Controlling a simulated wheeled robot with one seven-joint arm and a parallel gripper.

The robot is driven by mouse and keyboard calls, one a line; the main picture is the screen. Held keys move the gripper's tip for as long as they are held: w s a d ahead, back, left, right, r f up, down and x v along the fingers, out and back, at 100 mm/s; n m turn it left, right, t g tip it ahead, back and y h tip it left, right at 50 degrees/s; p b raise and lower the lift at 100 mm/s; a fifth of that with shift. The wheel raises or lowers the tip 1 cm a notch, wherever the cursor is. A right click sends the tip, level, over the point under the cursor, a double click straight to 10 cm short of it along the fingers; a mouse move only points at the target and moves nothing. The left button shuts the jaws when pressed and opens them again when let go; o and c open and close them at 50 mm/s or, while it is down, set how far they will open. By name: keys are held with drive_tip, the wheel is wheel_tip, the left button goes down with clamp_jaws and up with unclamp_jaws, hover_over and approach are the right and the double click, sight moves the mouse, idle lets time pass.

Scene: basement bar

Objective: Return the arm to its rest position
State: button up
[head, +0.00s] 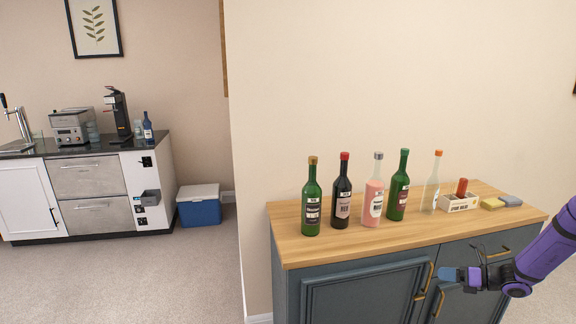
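My gripper (454,275) is at the lower right of the head view, at the end of my purple arm (545,254). It shows in front of the dark blue cabinet (366,297), beside the brass door handles. It points to the left. A blue fingertip part shows, but I cannot tell whether the fingers are open or shut. I see nothing held in it.
The cabinet's wooden top (300,246) carries several bottles, a white box (459,203) and sponges (500,202). A cooler (199,205) stands on the floor by the far counter (80,152). The carpet (150,275) at left is clear.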

drive_tip(key=s+a+r+n+g+h, duration=0.25)
drive_tip(key=a+r+n, duration=0.35)
drive_tip(key=r, duration=0.3)
drive_tip(key=s+a+r+n+g+h, duration=0.1)
drive_tip(key=s+a+r+n+g, duration=0.2)
drive_tip(key=a+r+n, duration=0.45)
drive_tip(key=s+a+r+n+g+h, duration=0.2)
drive_tip(key=s+a+r+n+g, duration=0.15)
drive_tip(key=r, duration=0.75)
drive_tip(key=s+a+r+n+t+h, duration=0.2)
drive_tip(key=s+r+n, duration=0.4)
drive_tip(key=s, duration=0.5)
drive_tip(key=s+a+r+n+t+h, duration=0.3)
drive_tip(key=s+a+r+n+h, duration=0.1)
drive_tip(key=s+r+n, duration=0.3)
drive_tip(key=shift+s+a+r+n+h, duration=0.2)
drive_tip(key=shift+s+a+n+h, duration=0.3)
drive_tip(key=shift+s+n, duration=1.3)
drive_tip(key=shift+s+a+m, duration=0.1)
drive_tip(key=shift+s+m, duration=0.45)
drive_tip(key=shift+m, duration=0.05)
